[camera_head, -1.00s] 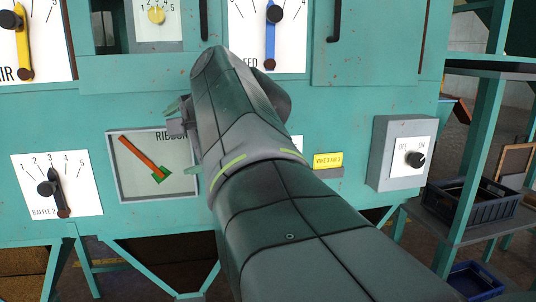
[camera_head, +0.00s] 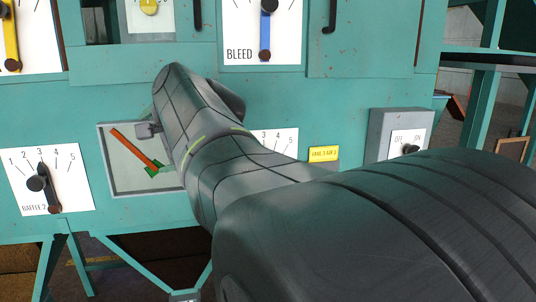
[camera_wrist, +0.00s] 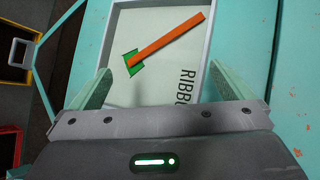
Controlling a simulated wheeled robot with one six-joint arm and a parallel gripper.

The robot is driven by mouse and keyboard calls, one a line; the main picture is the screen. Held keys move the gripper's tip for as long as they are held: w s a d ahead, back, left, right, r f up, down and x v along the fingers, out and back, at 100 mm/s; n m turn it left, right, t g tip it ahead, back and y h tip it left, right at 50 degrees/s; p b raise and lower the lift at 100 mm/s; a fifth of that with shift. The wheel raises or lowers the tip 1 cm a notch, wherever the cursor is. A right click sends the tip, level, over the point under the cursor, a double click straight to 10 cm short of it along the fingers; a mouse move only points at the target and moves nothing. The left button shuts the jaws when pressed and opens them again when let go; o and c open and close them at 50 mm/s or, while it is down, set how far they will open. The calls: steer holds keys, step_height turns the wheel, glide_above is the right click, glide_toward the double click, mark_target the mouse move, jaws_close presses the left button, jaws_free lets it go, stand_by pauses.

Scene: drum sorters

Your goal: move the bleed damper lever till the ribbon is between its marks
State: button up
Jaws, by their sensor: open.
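The blue bleed lever (camera_head: 265,35) points almost straight up on its white plate marked BLEED (camera_head: 240,30). Its dark knob (camera_head: 269,5) is at the top edge of the head view. The orange ribbon (camera_head: 130,145) slants behind the ribbon window; its lower end lies over a green mark (camera_head: 151,171), with green showing on both sides. The wrist view also shows the ribbon (camera_wrist: 170,38) and green mark (camera_wrist: 133,72). My gripper (camera_wrist: 160,72) is open and empty, facing the ribbon window, below and left of the bleed lever. In the head view my arm mostly hides it.
The baffle 2 lever (camera_head: 45,185) is at lower left, with another numbered plate (camera_head: 285,140) partly behind my arm. A yellow lever (camera_head: 11,40) is at upper left. A grey switch box (camera_head: 385,132) is at right. A dark vertical handle (camera_head: 332,15) stands right of the bleed plate.

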steer(key=v, duration=0.6)
steer(key=shift+s+p, duration=0.15)
steer(key=shift+p, duration=0.15)
steer(key=shift+a, duration=0.1)
